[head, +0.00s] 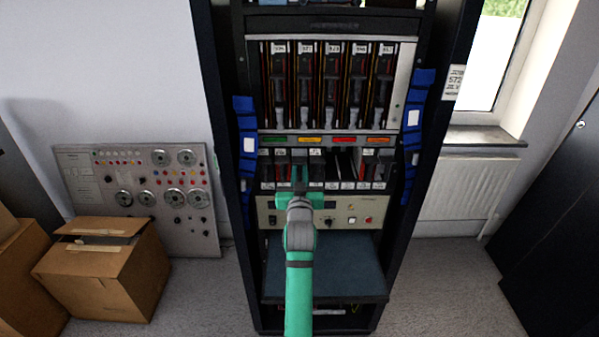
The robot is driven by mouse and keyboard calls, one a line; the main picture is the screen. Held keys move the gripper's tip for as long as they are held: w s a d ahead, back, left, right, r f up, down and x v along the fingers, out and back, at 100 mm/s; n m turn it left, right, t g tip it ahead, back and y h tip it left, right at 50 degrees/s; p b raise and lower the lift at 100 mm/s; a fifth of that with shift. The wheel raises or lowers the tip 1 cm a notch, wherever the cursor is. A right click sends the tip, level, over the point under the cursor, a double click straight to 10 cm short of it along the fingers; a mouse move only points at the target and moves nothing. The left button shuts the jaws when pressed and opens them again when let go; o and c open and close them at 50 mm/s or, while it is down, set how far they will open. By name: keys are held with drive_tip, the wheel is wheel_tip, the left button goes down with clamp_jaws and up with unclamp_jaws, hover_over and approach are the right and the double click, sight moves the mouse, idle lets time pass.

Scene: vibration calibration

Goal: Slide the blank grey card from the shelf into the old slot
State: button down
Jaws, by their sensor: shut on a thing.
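My gripper (299,176) is in front of the lower card row (283,160) of the rack, left of its middle. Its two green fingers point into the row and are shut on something. The held thing is hidden by the fingers and too small to make out; I cannot tell if it is the blank grey card. A dark gap (345,160) shows among the cards to the right of the gripper. The blue-grey shelf (352,265) below looks bare where it shows; my arm covers part of it. No loose grey card is plainly visible.
Upper cards (332,85) stand above a strip of coloured labels (310,139). A beige panel (358,216) with knobs sits below the lower row. Blue straps (246,140) hang on both rack sides. Cardboard boxes (110,275) and a dial panel (150,185) stand left.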

drive_tip(key=shift+w+r, duration=0.1)
drive_tip(key=shift+w, duration=0.2)
idle(0.6)
drive_tip(key=c, duration=1.7)
unclamp_jaws()
drive_tip(key=shift+o, duration=0.2)
drive_tip(key=shift+f, duration=0.65)
drive_tip(key=shift+s, duration=2.45)
drive_tip(key=shift+s, duration=0.1)
drive_tip(key=s, duration=0.5)
drive_tip(key=shift+s, duration=0.4)
